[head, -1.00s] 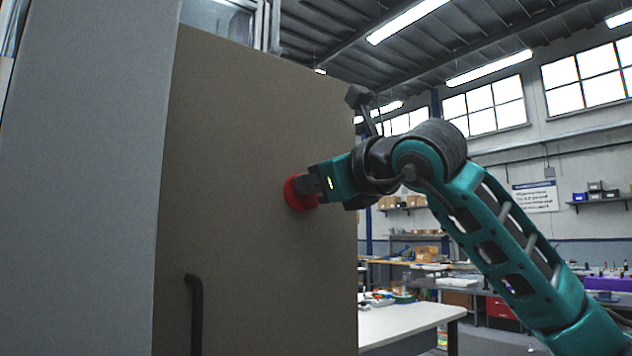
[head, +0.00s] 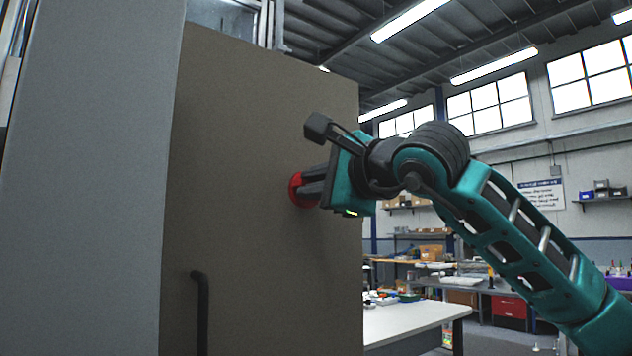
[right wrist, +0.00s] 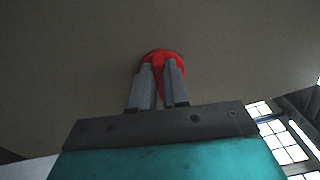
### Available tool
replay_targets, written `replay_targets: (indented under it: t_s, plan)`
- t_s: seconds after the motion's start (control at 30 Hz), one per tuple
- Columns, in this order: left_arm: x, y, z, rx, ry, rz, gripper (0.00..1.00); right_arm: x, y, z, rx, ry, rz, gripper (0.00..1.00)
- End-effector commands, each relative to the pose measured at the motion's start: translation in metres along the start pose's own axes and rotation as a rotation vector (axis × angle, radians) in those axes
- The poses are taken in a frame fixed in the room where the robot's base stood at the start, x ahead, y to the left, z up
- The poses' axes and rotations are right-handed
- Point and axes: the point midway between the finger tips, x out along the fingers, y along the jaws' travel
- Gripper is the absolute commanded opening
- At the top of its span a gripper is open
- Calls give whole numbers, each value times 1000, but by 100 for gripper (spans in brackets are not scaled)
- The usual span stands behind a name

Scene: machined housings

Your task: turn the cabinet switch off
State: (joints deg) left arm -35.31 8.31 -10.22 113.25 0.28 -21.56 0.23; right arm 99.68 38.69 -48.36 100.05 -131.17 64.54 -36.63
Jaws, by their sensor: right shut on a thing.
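The red rotary switch (head: 296,190) is on the brown-grey cabinet door (head: 250,120), near its right edge. My right gripper (head: 306,188) is at the switch, with its two fingers closed around the switch's raised red grip. In the right wrist view the fingers (right wrist: 159,85) stand on either side of the red grip, and the round red base (right wrist: 162,54) shows behind them. The fingers hide part of the switch, and no markings show around it. My left gripper is not in view.
A black door handle (head: 201,310) is lower left on the cabinet door. A grey panel (head: 85,180) stands left of the door. A white table (head: 415,322) with small items is to the right, with shelves and windows beyond.

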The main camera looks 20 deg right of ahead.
Motion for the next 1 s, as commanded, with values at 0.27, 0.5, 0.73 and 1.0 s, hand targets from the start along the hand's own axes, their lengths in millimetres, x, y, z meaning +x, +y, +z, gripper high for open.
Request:
replay_targets:
  t_s: [0.27,0.5,0.73,1.0]
  plan:
    - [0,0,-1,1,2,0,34,0,2,0,-172,-2,-1,0]
    - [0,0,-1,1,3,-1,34,0,3,0,-245,-2,-1,0]
    - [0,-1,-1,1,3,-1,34,0,4,0,-265,-2,-1,0]
    - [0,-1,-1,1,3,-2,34,0,4,0,-266,-2,0,0]
